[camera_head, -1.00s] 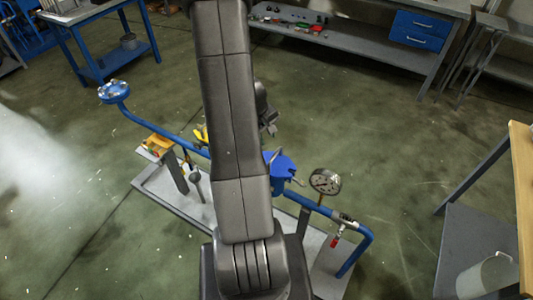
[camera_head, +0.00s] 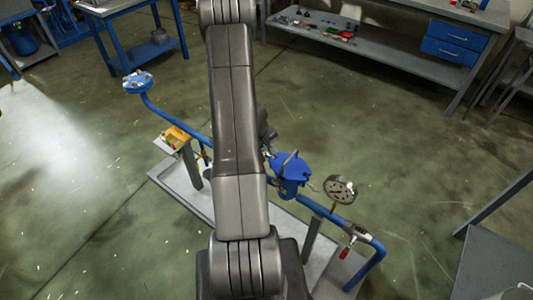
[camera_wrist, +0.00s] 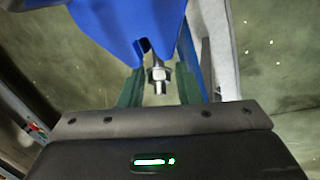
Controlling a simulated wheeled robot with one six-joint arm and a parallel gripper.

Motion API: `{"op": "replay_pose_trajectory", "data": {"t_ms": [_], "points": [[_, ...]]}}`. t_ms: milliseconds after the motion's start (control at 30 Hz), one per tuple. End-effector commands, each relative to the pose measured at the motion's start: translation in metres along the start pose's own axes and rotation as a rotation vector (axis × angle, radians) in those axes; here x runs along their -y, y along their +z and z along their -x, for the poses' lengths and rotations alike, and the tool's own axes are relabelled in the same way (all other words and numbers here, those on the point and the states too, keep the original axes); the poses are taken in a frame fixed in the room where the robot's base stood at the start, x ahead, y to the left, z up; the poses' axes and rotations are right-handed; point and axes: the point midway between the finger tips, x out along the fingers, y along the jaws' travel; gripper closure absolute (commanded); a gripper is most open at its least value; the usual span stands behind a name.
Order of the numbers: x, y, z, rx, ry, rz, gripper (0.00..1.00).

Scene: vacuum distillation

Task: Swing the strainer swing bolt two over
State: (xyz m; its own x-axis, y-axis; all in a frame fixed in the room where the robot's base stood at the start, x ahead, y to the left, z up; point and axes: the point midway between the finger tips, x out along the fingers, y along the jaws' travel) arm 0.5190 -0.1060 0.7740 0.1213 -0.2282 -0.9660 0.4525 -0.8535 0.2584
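The blue strainer (camera_head: 290,172) sits in the blue pipe line right of my arm in the head view. Its blue lid (camera_wrist: 125,25) fills the upper middle of the wrist view and has a slot in its edge. A metal swing bolt with a nut (camera_wrist: 158,76) stands at that slot, its threaded end toward my gripper. My gripper (camera_wrist: 158,88) is open, with one dark green finger on each side of the bolt and gaps visible between. I cannot tell whether a finger touches the lid. My arm hides the gripper in the head view.
A pressure gauge (camera_head: 340,189) and a red-handled valve (camera_head: 346,250) are on the pipe right of the strainer. A yellow item (camera_head: 174,137) and a blue flange (camera_head: 138,82) are to the left. The pipe stands on a grey base plate (camera_head: 187,192). Open floor lies beyond.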

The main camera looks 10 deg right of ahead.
Motion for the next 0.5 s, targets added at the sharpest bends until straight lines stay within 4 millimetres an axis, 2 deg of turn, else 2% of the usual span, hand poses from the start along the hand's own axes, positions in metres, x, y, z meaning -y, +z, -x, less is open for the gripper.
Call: {"op": "replay_pose_trajectory", "data": {"t_ms": [67, 200, 500], "points": [[-0.0001, 0.0, 0.0002, 0.0, 0.0, 0.0, 0.74], [-0.0001, 0.0, 0.0003, 0.0, 0.0, 0.0, 1.0], [0.0005, -0.0019, 0.0, 0.027, 0.009, 0.009, 1.0]]}}
